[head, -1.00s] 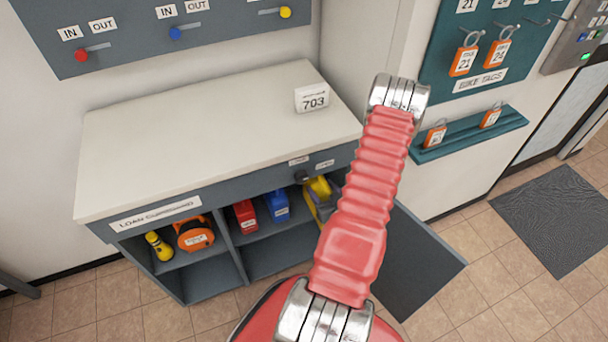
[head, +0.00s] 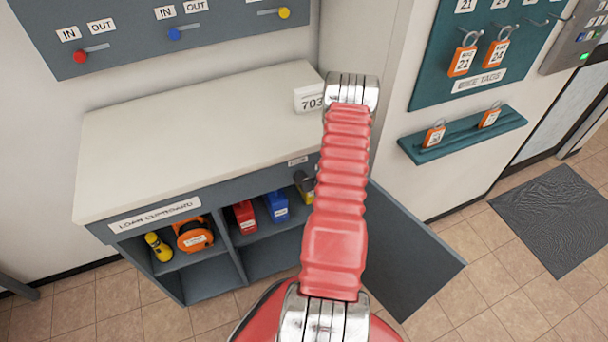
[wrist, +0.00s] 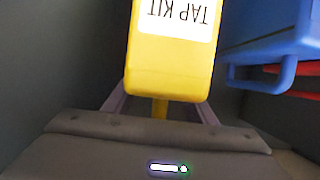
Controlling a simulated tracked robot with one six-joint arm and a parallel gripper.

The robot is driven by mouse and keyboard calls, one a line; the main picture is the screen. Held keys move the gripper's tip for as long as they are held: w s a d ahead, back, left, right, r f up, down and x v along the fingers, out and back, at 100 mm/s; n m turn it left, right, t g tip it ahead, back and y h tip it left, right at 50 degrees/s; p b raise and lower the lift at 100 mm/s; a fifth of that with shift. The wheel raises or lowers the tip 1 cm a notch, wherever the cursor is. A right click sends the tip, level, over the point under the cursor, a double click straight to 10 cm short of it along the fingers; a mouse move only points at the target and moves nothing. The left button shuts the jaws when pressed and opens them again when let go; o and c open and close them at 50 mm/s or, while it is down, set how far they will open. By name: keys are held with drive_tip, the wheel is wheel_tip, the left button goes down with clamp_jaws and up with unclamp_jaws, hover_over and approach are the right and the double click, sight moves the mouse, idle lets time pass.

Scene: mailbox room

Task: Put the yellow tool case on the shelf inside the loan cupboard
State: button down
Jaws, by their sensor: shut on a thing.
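The yellow tool case (wrist: 170,72), with an upside-down TAP KIT label, hangs by its handle in my gripper (wrist: 160,108) in the wrist view. The jaws are shut on the handle. In the head view my gripper (head: 304,186) is at the right compartment of the loan cupboard (head: 154,213), below the counter. My arm hides most of the case there, so I cannot tell whether it touches the shelf. The blue case (wrist: 270,45) is close to the right of the yellow case in the wrist view.
The blue case (head: 277,206) and a red case (head: 245,215) stand on the cupboard's shelf. A yellow torch (head: 158,247) and an orange reel (head: 193,235) are in the left compartment. The cupboard door (head: 405,245) stands open at the right. A 703 sign (head: 309,98) is on the counter.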

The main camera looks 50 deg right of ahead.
drive_tip(key=shift+d+f, duration=0.1)
drive_tip(key=shift+f, duration=0.9)
drive_tip(key=shift+f, duration=1.45)
drive_tip(key=shift+w+d+f, duration=0.1)
drive_tip(key=shift+w+f, duration=0.05)
drive_tip(key=shift+f, duration=0.25)
drive_tip(key=c, duration=0.8)
unclamp_jaws()
drive_tip(key=shift+f, duration=0.15)
drive_tip(key=shift+o, duration=0.2)
drive_tip(key=v, duration=1.2)
